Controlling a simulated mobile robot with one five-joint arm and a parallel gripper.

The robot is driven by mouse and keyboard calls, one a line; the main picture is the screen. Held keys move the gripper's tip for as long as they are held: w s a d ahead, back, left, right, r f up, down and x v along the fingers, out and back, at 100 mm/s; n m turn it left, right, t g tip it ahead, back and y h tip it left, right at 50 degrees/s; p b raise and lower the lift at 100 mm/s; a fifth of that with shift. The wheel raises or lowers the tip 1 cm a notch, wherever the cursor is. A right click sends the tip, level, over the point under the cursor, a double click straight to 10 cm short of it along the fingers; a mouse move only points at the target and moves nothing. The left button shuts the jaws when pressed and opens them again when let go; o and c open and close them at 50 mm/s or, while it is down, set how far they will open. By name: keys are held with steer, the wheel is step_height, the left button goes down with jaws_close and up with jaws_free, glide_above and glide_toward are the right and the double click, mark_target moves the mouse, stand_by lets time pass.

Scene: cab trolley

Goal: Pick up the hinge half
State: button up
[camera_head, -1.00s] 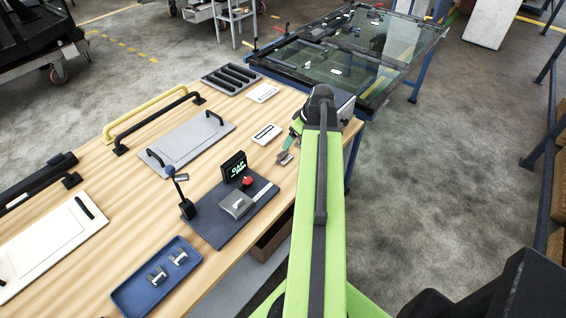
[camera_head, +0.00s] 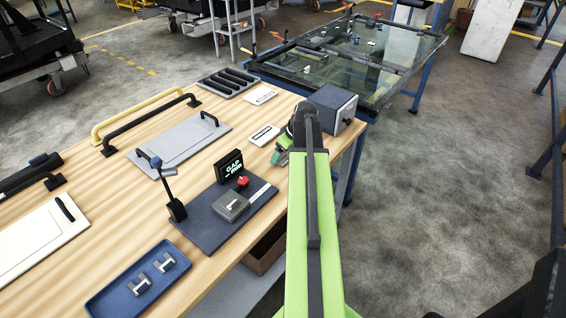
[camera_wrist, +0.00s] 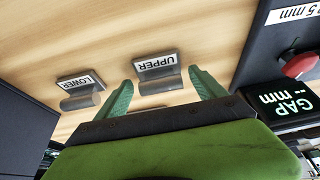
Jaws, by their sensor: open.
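Two grey metal hinge halves with white labels lie on the wooden bench in the wrist view. The one marked UPPER (camera_wrist: 157,68) appears between my gripper's (camera_wrist: 161,77) two green fingers, which are apart and hold nothing. The one marked LOWER (camera_wrist: 80,88) lies to its left, outside the fingers. Whether the fingertips touch the UPPER half cannot be told.
A dark base with a GAP display (camera_head: 229,166) and red button stands nearby. A dark blue box (camera_head: 333,108) stands at the bench corner beyond my gripper. A blue tray (camera_head: 108,297) holds two small metal parts.

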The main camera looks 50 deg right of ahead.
steer(key=shift+r, duration=0.1)
jaws_close()
stand_by(0.3)
step_height(320, 180, up, 5)
steer(key=p, duration=0.5)
steer(key=s+d+r+p, duration=0.6)
steer(key=s+d, duration=0.1)
steer(key=s, duration=0.2)
